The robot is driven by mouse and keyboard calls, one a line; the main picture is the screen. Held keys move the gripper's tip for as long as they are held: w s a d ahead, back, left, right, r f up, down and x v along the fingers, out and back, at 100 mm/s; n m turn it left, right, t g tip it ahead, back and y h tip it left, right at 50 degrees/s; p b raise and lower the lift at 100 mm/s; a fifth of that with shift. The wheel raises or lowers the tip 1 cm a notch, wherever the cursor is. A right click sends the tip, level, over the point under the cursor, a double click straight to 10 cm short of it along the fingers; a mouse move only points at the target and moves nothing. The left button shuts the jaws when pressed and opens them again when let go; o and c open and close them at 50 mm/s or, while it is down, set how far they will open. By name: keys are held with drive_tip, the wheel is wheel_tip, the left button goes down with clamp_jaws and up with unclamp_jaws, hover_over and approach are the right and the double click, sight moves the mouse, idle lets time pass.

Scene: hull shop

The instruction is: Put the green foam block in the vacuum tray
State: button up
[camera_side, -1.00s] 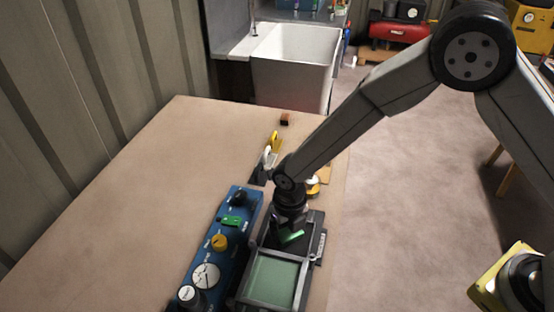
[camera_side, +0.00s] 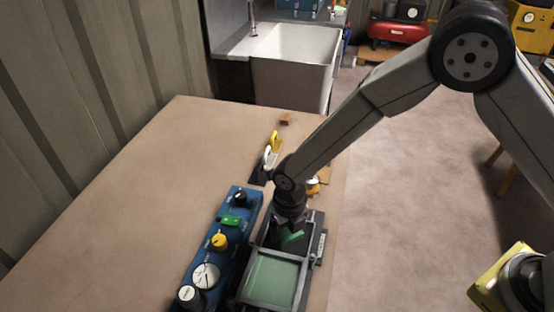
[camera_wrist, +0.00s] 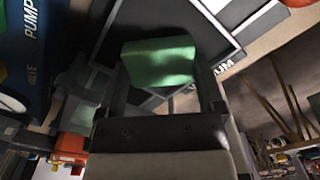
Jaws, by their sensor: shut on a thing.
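The green foam block (camera_side: 291,237) is held at my gripper (camera_side: 290,228), low over the rear part of the dark vacuum tray (camera_side: 318,248). In the wrist view, the block (camera_wrist: 160,62) sits between the two fingers of my gripper (camera_wrist: 165,85), which is shut on it. A grey-framed pale green panel (camera_side: 271,281) adjoins the tray at the front. I cannot tell whether the block touches the tray floor.
A blue pump panel (camera_side: 229,228) with knobs and a gauge stands close on the left of the tray. Yellow and white handled items (camera_side: 271,148) and a small red-brown block (camera_side: 286,119) lie farther back. The left of the table (camera_side: 130,220) is clear.

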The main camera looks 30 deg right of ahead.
drive_tip(key=shift+f, duration=0.4)
idle(0.3)
drive_tip(key=o, duration=0.9)
drive_tip(key=shift+r, duration=3.9)
